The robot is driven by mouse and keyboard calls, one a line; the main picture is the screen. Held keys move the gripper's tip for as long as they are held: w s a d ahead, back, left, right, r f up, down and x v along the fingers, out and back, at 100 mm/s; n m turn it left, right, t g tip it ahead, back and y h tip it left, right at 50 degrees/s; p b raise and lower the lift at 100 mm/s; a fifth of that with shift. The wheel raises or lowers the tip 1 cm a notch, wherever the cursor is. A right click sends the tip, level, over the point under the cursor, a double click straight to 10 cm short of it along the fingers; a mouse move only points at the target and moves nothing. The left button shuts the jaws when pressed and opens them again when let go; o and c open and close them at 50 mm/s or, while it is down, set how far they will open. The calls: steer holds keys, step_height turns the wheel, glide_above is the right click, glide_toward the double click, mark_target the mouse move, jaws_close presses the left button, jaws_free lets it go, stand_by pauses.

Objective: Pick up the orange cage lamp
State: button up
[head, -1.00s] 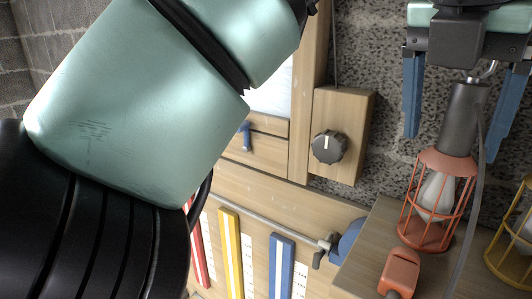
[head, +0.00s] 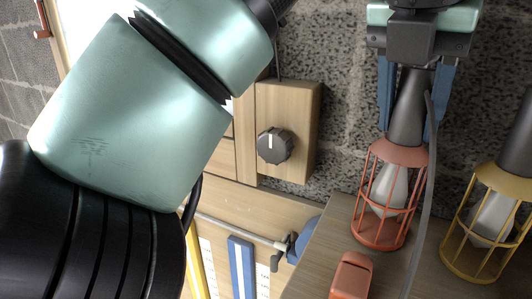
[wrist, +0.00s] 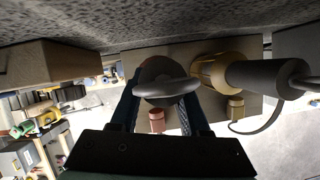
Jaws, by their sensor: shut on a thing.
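The orange cage lamp (head: 392,153) has a dark handle, an orange wire cage and a pale bulb. Its base appears to rest on the wooden shelf (head: 330,225). My gripper (head: 411,122) comes from above and is shut on the dark handle, with one blue finger on each side. In the wrist view the gripper (wrist: 161,108) holds the round dark handle end (wrist: 160,72), with its hook towards the camera. The handle hides most of the cage in that view.
A yellow cage lamp (head: 488,220) stands close on the right; it also shows in the wrist view (wrist: 210,72). A small orange block-like object (head: 351,275) sits at the shelf front. A grey cable (head: 428,190) hangs before the orange lamp. A rough wall rises behind.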

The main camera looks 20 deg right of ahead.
steer(key=shift+f, duration=0.1)
steer(key=shift+c, duration=1.1)
steer(key=shift+s+a, duration=0.2)
steer(key=shift+a, duration=0.15)
jaws_close()
steer(key=shift+w+d, duration=0.1)
steer(key=shift+d, duration=0.1)
